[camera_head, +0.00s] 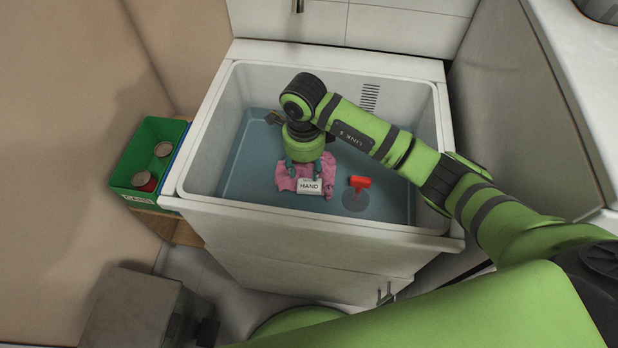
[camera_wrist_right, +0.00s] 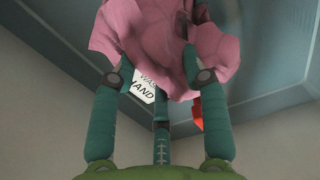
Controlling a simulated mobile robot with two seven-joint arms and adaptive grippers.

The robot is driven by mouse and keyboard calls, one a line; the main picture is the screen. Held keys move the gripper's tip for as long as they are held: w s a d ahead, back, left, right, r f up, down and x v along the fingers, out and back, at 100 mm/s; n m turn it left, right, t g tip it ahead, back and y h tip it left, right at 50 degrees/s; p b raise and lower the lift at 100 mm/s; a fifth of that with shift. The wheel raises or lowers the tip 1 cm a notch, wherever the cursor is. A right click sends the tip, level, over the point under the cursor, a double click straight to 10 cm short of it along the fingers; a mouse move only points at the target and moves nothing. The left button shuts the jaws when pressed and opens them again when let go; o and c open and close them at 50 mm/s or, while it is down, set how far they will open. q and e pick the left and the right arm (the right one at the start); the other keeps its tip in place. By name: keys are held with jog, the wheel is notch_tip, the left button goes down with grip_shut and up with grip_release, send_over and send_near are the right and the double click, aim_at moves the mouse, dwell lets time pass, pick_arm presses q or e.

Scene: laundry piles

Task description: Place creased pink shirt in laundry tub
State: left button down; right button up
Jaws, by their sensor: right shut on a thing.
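The creased pink shirt (camera_head: 318,172) is inside the white laundry tub (camera_head: 205,150), over its blue bottom. My right gripper (camera_head: 304,172) reaches down into the tub and is shut on the shirt. In the right wrist view the pink cloth (camera_wrist_right: 165,45) is bunched between the teal fingers (camera_wrist_right: 160,85). A white tag reading "HAND" (camera_head: 309,186) shows at the front of the shirt, and also between the fingers in the wrist view. I cannot tell whether the shirt touches the tub's bottom. My left gripper is not in view.
A red-handled item (camera_head: 359,182) with a round grey disc is in the tub, right of the shirt. A green crate (camera_head: 130,163) with cans stands left of the tub. A grey box (camera_head: 135,308) is on the floor at the lower left. A white surface (camera_head: 585,70) is at the right.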

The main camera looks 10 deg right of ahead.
aim_at(305, 179)
jog(key=shift+f, duration=2.75)
jog(key=shift+f, duration=0.1)
jog(key=shift+f, duration=0.15)
jog(key=o, duration=1.2)
jog(key=shift+o, duration=0.2)
notch_tip(305, 179, up, 12)
jog(key=shift+r+b, duration=0.25)
jog(key=shift+b, duration=0.05)
